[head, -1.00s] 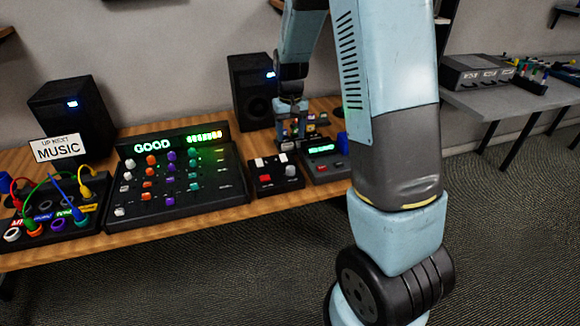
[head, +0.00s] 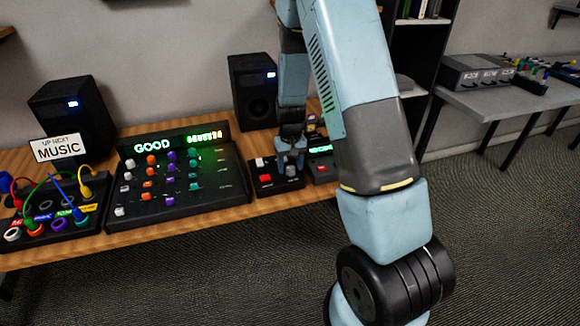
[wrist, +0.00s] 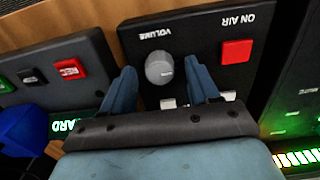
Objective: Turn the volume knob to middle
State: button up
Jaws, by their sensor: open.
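The volume knob (wrist: 159,68) is a round grey knob on a small black box (wrist: 207,55), beside the printed word VOLUME in the wrist view. A red ON AIR button (wrist: 236,50) sits on the same box. In the head view the box (head: 264,188) stands right of the mixer, and my gripper mostly hides the knob. My gripper (wrist: 160,78) is open and points down at the box. One finger is on each side of the knob, with visible gaps. I cannot tell how far the fingertips are above the panel. The knob's pointer is too unclear to read.
The mixer (head: 180,206) with a lit GOOD display is left of the box. A recorder-like unit with a red REC button (wrist: 69,69) is on the other side, near a blue object (wrist: 22,128). Two black speakers (head: 70,118) (head: 252,90) stand behind.

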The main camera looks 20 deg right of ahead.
jog(key=shift+f, duration=0.35)
